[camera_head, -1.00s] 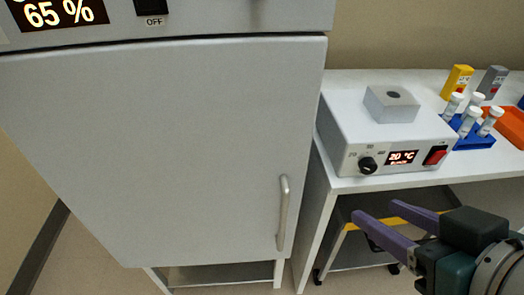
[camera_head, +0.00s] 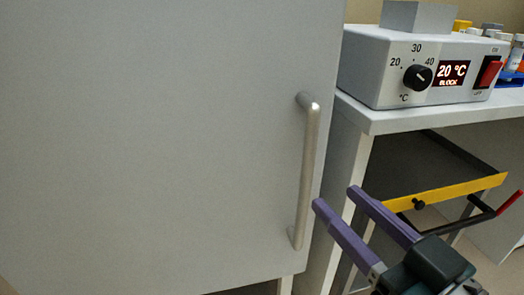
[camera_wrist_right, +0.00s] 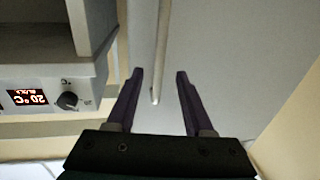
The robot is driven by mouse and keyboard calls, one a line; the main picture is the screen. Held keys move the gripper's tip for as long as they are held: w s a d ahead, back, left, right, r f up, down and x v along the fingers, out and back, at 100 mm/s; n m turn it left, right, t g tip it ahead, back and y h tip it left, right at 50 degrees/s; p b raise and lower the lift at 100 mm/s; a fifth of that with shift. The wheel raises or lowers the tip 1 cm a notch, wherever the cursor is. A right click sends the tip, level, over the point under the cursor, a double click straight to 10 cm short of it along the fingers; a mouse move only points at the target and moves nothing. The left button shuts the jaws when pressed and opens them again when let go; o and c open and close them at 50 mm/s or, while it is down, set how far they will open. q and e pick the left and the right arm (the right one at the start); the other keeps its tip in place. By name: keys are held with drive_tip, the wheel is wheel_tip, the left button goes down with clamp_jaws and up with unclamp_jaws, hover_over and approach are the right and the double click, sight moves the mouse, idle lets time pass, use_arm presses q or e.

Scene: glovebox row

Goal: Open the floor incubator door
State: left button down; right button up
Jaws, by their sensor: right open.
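The floor incubator door (camera_head: 150,140) is a large grey panel filling the left of the head view, and it looks shut. Its vertical metal bar handle (camera_head: 307,170) is near the door's right edge. My right gripper (camera_head: 335,197) is open, with purple fingers pointing at the handle's lower part from the right. In the right wrist view the handle (camera_wrist_right: 161,45) runs down between the lines of the two open fingers (camera_wrist_right: 160,75). The fingers look empty, and I see no contact with the handle. My left gripper is not in view.
A white bench (camera_head: 385,118) stands right of the incubator, carrying a heating block (camera_head: 420,70) with a dial, a 20 °C display and a red switch. Below it is a cart-like frame with a yellow edge (camera_head: 450,192). Tubes in a blue rack (camera_head: 512,78) stand at far right.

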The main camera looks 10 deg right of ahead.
sight(311, 172)
drive_tip(key=b+x, duration=0.1)
drive_tip(key=x, duration=0.7)
drive_tip(key=shift+w+a+b, duration=0.1)
drive_tip(key=shift+w+b, duration=0.3)
clamp_jaws()
idle(0.9)
